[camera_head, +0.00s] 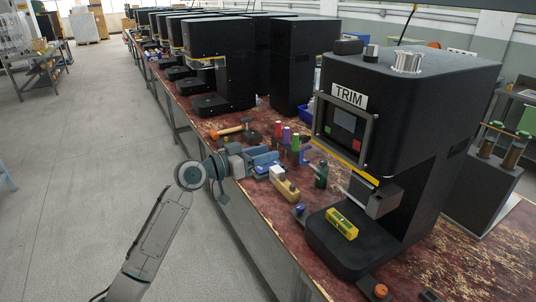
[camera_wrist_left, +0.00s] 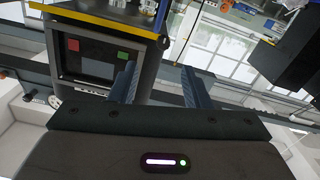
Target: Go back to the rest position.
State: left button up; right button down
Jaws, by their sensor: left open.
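My left arm comes into the head view from the lower left. Its left gripper (camera_head: 266,163) is over the near edge of the workbench (camera_head: 284,234), left of the TRIM machine. In the left wrist view the two fingers of the left gripper (camera_wrist_left: 158,84) stand apart with nothing between them. The framed screen of the TRIM machine (camera_wrist_left: 95,66) shows behind them, with a red and a green patch. My right gripper is in neither view.
The black TRIM machine (camera_head: 430,90) stands on the bench, with a yellow box (camera_head: 341,223) on its base. The floor (camera_head: 75,150) at left is clear.

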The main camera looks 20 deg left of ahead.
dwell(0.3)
